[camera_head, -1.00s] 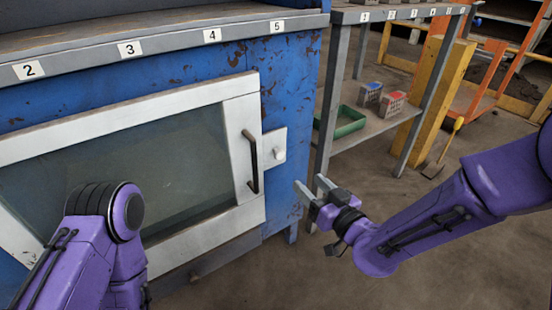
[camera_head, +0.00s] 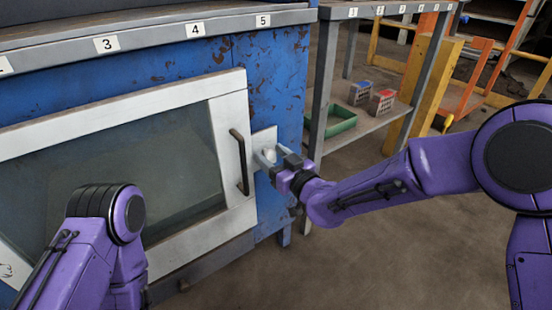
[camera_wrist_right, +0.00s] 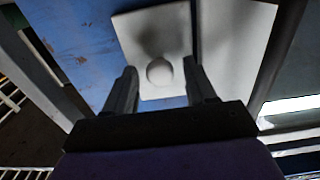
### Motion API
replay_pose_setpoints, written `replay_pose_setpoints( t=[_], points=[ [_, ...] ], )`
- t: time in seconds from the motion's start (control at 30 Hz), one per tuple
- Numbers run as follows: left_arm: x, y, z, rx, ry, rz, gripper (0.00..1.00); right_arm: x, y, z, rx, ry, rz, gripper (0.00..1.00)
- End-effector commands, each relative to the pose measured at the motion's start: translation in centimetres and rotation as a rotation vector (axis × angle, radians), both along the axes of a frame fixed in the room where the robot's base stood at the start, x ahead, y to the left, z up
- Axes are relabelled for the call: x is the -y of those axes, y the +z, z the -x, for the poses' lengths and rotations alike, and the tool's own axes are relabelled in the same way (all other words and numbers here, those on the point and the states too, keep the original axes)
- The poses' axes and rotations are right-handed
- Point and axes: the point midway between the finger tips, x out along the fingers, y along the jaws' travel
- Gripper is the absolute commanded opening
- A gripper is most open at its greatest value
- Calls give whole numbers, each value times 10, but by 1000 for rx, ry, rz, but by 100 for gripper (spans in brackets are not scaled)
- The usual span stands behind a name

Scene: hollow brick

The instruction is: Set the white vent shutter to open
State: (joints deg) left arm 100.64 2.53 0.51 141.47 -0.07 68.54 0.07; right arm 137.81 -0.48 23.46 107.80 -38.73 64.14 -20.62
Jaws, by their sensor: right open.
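The white vent shutter (camera_head: 264,136) is a pale plate with a round knob, on the blue cabinet front just right of the door handle. In the head view the gripper partly covers the knob. My left gripper is not in view; only my left arm shows.
A white-framed glass door (camera_head: 213,225) with a black handle (camera_head: 240,162) is close left of the shutter. A grey shelf rack (camera_head: 372,127) stands to the right with a green tray (camera_head: 342,121) and small boxes. The floor below my right arm is clear.

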Motion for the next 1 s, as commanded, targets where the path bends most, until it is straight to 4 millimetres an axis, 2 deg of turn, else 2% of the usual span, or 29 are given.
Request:
replay_pose_setpoints(
  t=[0.1,0.13,0.3,0.47,0.8,1.0],
  points=[
    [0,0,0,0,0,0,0,0,0,0,0,0,0,56],
    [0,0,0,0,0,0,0,0,0,0,0,0,0,52],
    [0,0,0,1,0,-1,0,1,0,0,0,-1,0,0],
    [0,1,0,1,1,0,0,3,1,-1,1,-2,-1,0],
    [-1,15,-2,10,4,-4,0,58,3,-41,2,-4,-4,0],
    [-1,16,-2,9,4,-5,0,70,1,-50,2,-3,-1,0]
  ],
)
